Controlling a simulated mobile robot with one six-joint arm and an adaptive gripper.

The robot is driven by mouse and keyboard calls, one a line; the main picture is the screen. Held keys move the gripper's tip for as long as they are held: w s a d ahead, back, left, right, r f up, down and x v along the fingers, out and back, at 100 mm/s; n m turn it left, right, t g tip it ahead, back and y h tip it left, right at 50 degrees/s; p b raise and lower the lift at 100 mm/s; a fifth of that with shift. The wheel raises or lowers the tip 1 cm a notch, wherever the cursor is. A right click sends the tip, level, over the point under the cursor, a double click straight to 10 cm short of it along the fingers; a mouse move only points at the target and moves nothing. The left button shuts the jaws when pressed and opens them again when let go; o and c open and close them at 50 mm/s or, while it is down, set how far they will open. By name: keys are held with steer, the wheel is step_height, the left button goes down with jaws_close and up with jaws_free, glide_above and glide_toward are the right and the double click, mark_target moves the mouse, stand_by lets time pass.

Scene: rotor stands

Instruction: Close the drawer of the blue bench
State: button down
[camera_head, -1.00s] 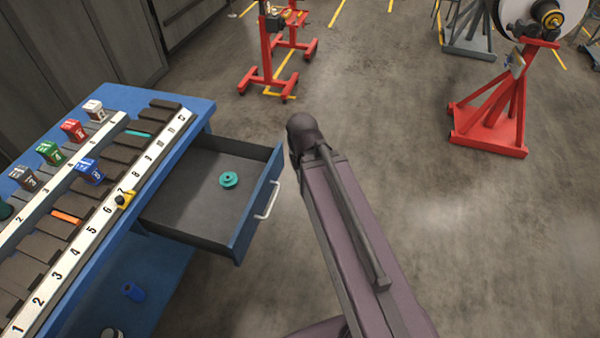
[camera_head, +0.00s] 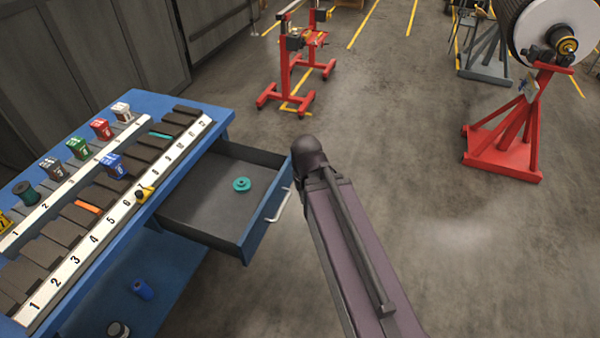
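The blue bench (camera_head: 165,103) stands on the left. Its grey-lined drawer (camera_head: 195,208) is pulled out to the right and stands open. The drawer's blue front has a pale bar handle (camera_head: 278,205). A teal flanged piece (camera_head: 241,184) lies inside the drawer. My arm reaches up from the lower right, and its dark rounded end lies just right of the drawer front in the picture. I cannot tell whether it touches the drawer. My gripper's fingers do not show.
The bench top carries numbered rails with coloured blocks, including a blue block (camera_head: 111,165). Red stands (camera_head: 300,75) are at the back, and another red stand (camera_head: 507,140) holds a large reel at right. The floor between is clear.

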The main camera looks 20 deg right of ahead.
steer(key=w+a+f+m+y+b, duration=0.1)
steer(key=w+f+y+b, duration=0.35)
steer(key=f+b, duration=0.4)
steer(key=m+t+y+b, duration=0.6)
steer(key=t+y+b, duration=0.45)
steer(key=b, duration=1.85)
glide_toward(292, 170)
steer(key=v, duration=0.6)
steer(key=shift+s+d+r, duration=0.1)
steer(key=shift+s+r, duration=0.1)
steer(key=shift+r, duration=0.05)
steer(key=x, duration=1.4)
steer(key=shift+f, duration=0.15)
